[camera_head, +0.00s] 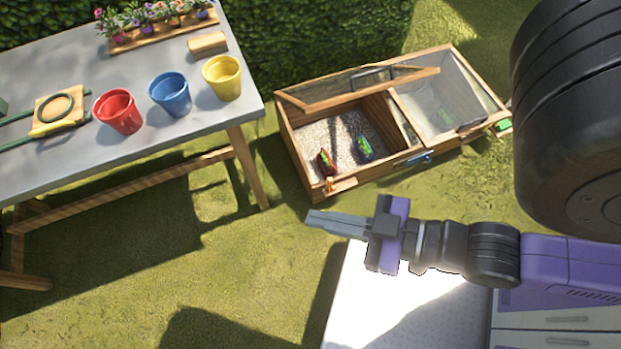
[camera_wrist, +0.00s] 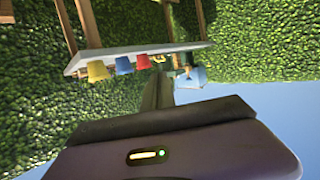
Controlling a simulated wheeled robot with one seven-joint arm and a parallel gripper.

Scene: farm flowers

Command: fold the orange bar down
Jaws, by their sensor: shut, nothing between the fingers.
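A small orange piece (camera_head: 329,184) stands upright at the front left corner of the wooden cold frame (camera_head: 362,184); it is the only clearly orange part I see, and its shape is too small to make out. The left lid (camera_head: 345,84) of the frame is raised and tilted; the right glazed lid (camera_head: 440,98) lies closed. My gripper (camera_head: 312,221) is shut and empty, held in front of the frame, apart from the orange piece and pointing left. The wrist view shows the shut fingers (camera_wrist: 158,95) from behind, with no orange bar visible.
A grey table (camera_head: 60,168) at left carries red (camera_head: 118,112), blue (camera_head: 170,94) and yellow (camera_head: 222,78) pots. A hedge stands behind. Grass between table and gripper is clear.

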